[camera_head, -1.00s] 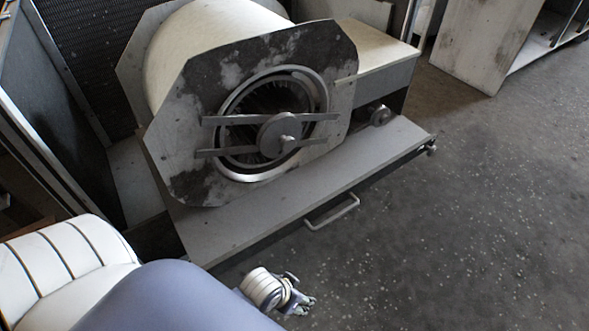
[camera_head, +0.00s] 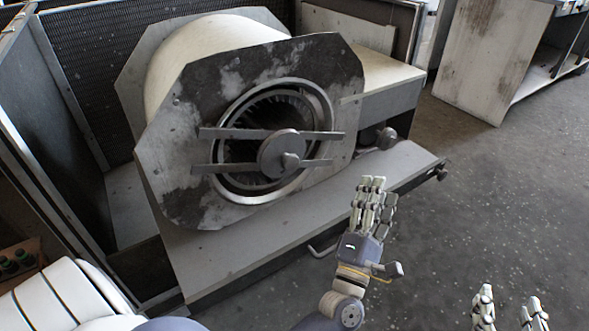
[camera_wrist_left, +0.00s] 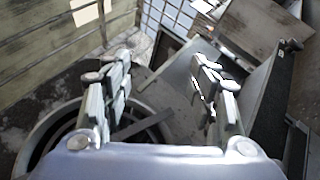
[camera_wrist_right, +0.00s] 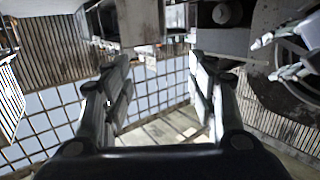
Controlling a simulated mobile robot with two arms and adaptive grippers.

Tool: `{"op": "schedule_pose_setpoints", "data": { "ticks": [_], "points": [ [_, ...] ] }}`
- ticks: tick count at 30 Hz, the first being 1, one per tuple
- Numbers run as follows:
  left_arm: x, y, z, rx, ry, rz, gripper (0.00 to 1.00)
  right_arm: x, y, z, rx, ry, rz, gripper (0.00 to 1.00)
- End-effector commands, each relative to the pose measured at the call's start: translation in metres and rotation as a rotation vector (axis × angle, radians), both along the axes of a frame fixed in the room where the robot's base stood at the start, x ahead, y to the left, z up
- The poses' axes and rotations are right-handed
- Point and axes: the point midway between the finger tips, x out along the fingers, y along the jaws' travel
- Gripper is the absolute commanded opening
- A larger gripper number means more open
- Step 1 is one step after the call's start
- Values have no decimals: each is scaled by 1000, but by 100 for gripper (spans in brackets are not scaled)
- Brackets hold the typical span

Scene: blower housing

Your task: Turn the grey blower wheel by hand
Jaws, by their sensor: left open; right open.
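The blower housing (camera_head: 190,135) has a pale drum and a stained octagonal front plate. Its round opening shows the finned blower wheel (camera_head: 262,110), partly hidden by two flat bars and a grey round hub (camera_head: 282,154). My left gripper (camera_head: 375,190) is open and empty in front of the base ledge, to the right of and below the opening, apart from the wheel. The round opening (camera_wrist_left: 45,125) shows behind its fingers in the left wrist view. My right gripper (camera_head: 510,305) is open and empty at the bottom right, cut by the frame edge.
A round knob (camera_head: 387,138) sits to the right of the plate. A mesh-backed panel (camera_head: 85,70) stands behind on the left. The speckled floor (camera_head: 500,200) at right is clear up to a worn cabinet (camera_head: 490,55).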

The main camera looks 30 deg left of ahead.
Motion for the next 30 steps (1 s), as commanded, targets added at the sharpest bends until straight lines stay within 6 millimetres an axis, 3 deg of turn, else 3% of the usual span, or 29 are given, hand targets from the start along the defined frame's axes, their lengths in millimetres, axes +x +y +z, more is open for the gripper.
{"op": "schedule_pose_setpoints", "data": {
  "ticks": [4,9,15,22,30],
  "points": [
    [-4,32,4,-276,-144,109,54,4,6,36,38,-145,9,53],
    [-22,66,-7,-551,-317,247,54,2,9,75,80,-307,19,53],
    [-50,89,-26,-758,-494,390,54,-5,11,110,119,-455,28,53],
    [-64,98,-35,-833,-578,455,54,-10,12,124,137,-515,31,53],
    [-51,132,-20,-830,-584,457,54,-7,11,116,124,-471,28,53]
  ]
}}
